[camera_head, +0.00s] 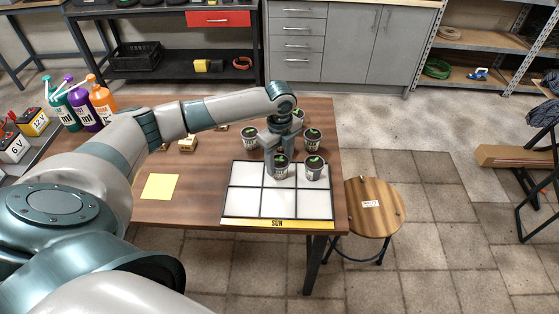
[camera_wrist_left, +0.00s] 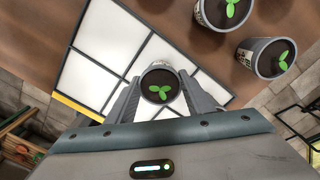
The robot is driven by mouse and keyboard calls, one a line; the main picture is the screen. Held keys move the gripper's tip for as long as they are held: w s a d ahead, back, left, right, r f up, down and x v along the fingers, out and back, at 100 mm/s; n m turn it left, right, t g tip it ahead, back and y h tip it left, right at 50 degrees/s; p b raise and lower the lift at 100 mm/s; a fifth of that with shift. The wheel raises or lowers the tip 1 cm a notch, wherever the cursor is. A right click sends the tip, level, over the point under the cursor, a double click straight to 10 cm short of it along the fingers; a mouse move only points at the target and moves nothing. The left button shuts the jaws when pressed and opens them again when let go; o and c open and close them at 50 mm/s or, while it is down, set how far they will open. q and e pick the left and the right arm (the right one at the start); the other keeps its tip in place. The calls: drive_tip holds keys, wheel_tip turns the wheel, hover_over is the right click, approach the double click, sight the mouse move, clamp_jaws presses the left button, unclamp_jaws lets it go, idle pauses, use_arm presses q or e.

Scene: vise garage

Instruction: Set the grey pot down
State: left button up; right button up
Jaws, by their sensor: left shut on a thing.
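The grey pot (camera_head: 280,168), with dark soil and a green sprout, is between the fingers of my left gripper (camera_head: 273,147). The gripper is shut on it. The pot is over the white gridded mat (camera_head: 244,202), near its far edge, in the head view. I cannot tell whether its base touches the mat. In the left wrist view the pot (camera_wrist_left: 160,87) sits between the two fingers, its round rim and sprout showing, with the mat (camera_wrist_left: 110,45) beneath and beside it. My right gripper is not in view.
A similar pot (camera_head: 315,168) stands just right of the held one. Another pot (camera_head: 313,140) is behind it, and more stand around my gripper. A yellow note (camera_head: 160,187) lies left of the mat. The near mat cells are clear. A stool (camera_head: 362,208) stands right of the table.

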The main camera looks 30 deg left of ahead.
sight(280, 161)
use_arm(q)
drive_tip(key=o, duration=1.1)
drive_tip(key=shift+r, duration=0.15)
drive_tip(key=shift+w+r+b, duration=0.1)
drive_tip(key=shift+r+b, duration=0.2)
drive_tip(key=shift+r, duration=0.25)
wheel_tip(280, 161, up, 11)
drive_tip(key=b, duration=0.2)
drive_tip(key=shift+b, duration=0.3)
